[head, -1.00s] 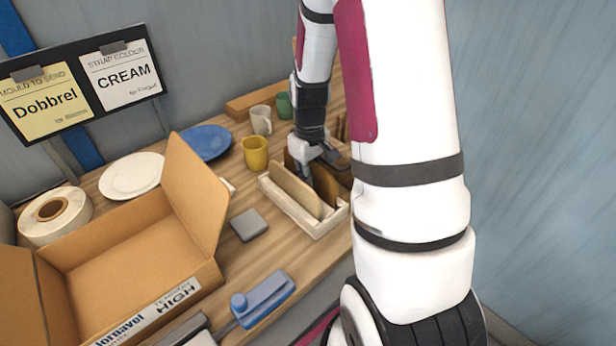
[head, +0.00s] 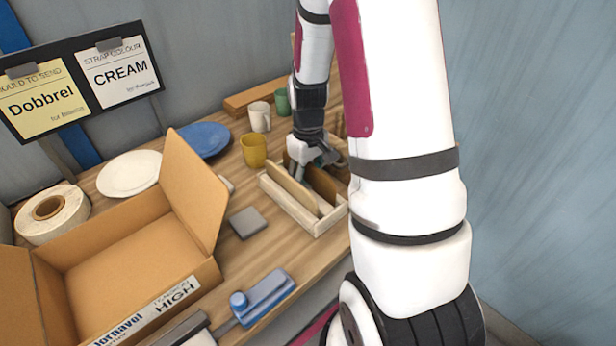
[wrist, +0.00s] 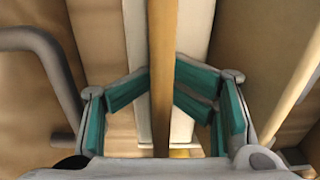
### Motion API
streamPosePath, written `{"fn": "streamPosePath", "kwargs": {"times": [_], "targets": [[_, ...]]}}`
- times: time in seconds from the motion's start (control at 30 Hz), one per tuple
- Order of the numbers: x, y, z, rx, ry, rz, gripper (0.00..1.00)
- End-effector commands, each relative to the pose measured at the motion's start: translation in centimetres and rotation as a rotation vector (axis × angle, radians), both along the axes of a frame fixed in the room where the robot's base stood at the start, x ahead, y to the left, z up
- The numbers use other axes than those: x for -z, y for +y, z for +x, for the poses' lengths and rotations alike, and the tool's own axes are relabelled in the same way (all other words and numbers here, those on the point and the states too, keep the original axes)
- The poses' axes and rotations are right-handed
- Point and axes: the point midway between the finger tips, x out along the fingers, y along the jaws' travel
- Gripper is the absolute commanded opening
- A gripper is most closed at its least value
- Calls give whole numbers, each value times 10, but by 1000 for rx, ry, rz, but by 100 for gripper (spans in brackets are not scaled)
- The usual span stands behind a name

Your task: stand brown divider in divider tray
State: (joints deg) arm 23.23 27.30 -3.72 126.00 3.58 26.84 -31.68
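The brown divider (head: 323,184) stands on edge in the pale divider tray (head: 320,226), to the right of a tan divider (head: 293,189) that also stands there and leans a little. My gripper (head: 314,162) is just above the far end of the brown divider. In the wrist view the brown divider's top edge (wrist: 162,60) runs between the green-padded fingers of my gripper (wrist: 162,88). The fingers look spread, one on each side of the edge. The divider's lower edge is hidden inside the tray.
A yellow mug (head: 254,151) stands left of the tray, with a white mug (head: 259,117) and green mug (head: 282,101) behind. A grey block (head: 248,223) and open cardboard box (head: 130,265) lie left. A blue tool (head: 263,296) is in front.

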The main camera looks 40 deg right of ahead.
Motion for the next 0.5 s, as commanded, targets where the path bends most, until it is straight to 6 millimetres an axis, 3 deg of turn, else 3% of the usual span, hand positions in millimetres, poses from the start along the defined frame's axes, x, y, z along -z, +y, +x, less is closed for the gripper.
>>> {"fn": "streamPosePath", "kwargs": {"times": [0.33,0.5], "targets": [[-4,0,-1,0,1,0,31],[-28,-1,1,0,-4,-2,31]]}}
